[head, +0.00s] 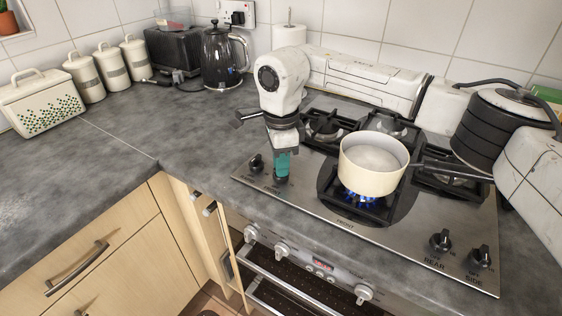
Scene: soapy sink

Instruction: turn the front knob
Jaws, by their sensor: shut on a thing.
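My gripper (282,166), with teal fingers, points down at the left front part of the steel hob (310,205). It is shut on a dark knob, taken as the front knob (281,178); the fingers hide most of it. The label below it is too small to read. Another dark knob (256,163) stands just left of the gripper. A blue flame (362,199) burns under a cream pot (372,166) on the front burner.
Two more knobs, marked REAR (441,241) and SIDE (479,258), sit at the hob's right. The pot's dark handle (455,172) points right. A black kettle (222,58) and white canisters (110,66) stand behind. The left worktop (90,175) is clear.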

